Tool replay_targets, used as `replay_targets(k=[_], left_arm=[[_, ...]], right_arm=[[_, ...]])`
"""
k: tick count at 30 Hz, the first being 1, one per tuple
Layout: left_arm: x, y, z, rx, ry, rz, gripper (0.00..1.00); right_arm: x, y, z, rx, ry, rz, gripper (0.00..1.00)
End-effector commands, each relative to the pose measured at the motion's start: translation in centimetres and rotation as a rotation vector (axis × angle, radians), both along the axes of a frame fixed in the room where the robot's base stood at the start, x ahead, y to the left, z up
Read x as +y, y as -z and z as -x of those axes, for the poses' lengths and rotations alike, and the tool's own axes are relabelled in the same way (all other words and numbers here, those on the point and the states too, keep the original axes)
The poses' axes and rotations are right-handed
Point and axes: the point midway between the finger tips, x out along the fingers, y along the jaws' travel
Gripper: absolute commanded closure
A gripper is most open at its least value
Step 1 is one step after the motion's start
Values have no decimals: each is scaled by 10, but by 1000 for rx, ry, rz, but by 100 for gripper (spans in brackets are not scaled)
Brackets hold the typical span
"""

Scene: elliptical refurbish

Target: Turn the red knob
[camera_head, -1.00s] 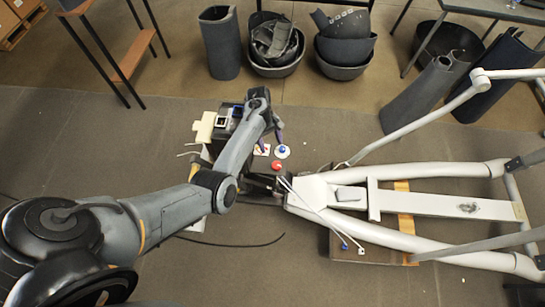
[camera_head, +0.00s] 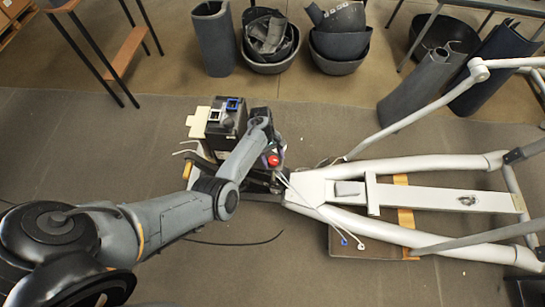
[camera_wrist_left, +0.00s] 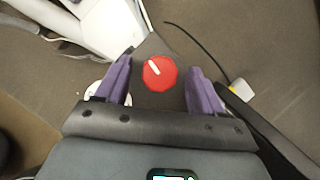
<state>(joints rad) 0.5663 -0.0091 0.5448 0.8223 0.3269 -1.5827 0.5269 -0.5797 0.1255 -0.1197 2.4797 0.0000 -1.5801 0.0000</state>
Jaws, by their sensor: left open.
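The red knob (camera_head: 272,160) sits on the dark part at the left end of the white frame. In the left wrist view the round red knob (camera_wrist_left: 164,80) carries a short white pointer mark, tilted toward the upper left. My left gripper (camera_head: 276,150) is at the knob. In the wrist view the open purple fingers of my left gripper (camera_wrist_left: 158,66) stand on either side of the knob, with a visible gap on each side. Whether they are level with it in height I cannot tell. My right gripper is not in view.
The white elliptical frame (camera_head: 440,197) extends right from the knob. A dark box (camera_head: 228,122) with switches on top stands left of my wrist. Dark bins (camera_head: 340,68) and curved shells (camera_head: 213,40) line the back. A black cable (camera_head: 240,243) lies on the floor.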

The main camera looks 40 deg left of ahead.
Motion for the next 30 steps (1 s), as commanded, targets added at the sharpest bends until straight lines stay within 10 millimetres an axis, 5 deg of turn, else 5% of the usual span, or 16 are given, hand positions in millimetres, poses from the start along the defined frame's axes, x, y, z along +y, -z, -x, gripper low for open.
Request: replay_targets(k=[5,15,30], left_arm=[[0,0,0,0,0,0,35],[0,0,0,0,0,0,86],[1,-1,-1,2,137,0,86]], right_arm=[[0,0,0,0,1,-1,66],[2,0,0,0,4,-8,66],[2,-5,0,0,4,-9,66]])
